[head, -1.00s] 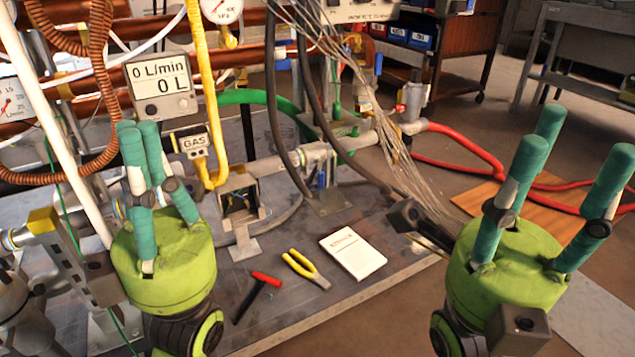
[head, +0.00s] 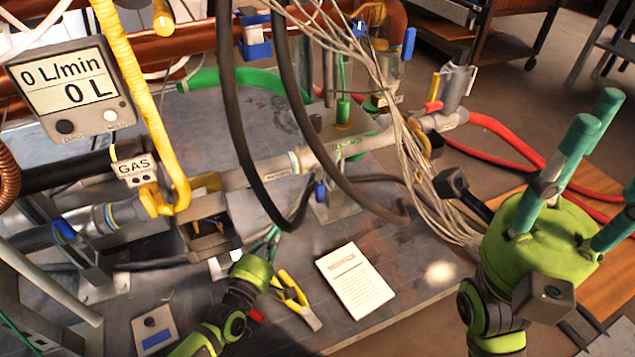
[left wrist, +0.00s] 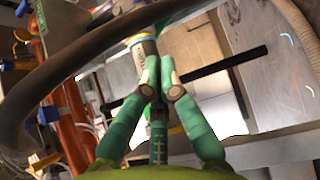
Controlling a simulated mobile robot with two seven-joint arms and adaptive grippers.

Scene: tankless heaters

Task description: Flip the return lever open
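A grey pipe (head: 330,148) with small labels too blurred to read runs across the bench. A small blue handle (head: 320,190) sits below it, and a red handle (head: 433,107) is on the fitting at its right end. I cannot tell which is the return lever. My left gripper (head: 272,238) is low over the bench, below and left of the blue handle. In the left wrist view its teal fingers (left wrist: 160,72) are drawn together, with nothing visible between them and a pipe just beyond. My right gripper (head: 598,150) is raised at the right, fingers spread and empty.
Dark hoses (head: 243,130) and a bundle of thin wires (head: 400,130) hang in front of the pipe. A yellow gas pipe (head: 140,100) stands at left. Yellow pliers (head: 297,300) and a white booklet (head: 355,282) lie on the bench.

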